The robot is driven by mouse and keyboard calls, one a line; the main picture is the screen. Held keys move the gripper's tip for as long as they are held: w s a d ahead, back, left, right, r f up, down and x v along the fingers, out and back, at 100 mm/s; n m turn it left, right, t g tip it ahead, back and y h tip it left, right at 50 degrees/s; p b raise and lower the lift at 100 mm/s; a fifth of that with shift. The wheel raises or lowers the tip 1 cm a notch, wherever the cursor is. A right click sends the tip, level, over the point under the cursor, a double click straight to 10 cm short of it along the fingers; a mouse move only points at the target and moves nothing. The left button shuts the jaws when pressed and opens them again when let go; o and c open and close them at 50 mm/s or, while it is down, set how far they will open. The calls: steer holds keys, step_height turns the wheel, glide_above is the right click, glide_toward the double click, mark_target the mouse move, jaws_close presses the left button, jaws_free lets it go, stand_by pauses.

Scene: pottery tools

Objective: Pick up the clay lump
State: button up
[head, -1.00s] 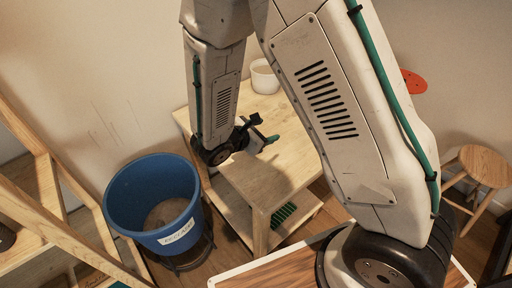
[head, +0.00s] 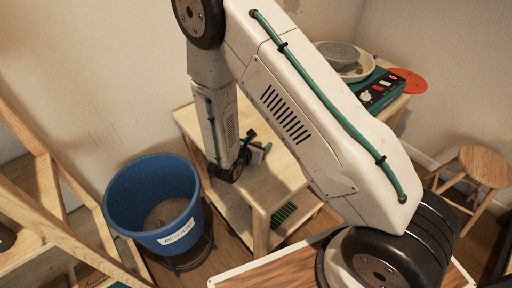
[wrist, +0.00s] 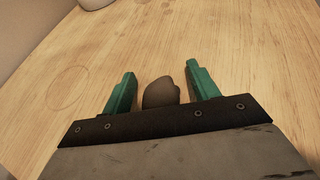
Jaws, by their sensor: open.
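The clay lump (wrist: 160,92) is a smooth, rounded brown piece on the wooden table top. In the wrist view it lies between the two green fingers of my gripper (wrist: 161,74), with a gap on each side. The gripper is open, and the lump's near side is hidden behind the dark gripper bar. In the head view my gripper (head: 262,150) is low over the left part of the wooden table (head: 190,117). I cannot make out the lump clearly there.
A blue bucket (head: 125,207) stands left of the table. A teal pottery wheel unit (head: 380,92) is at the back right, with a red disc (head: 408,80) beside it. A wooden stool (head: 484,165) is far right. A pale vessel (wrist: 95,3) shows at the wrist view's top edge.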

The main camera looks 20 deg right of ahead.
steer(key=shift+c, duration=0.3)
steer(key=c, duration=1)
steer(key=shift+r, duration=0.15)
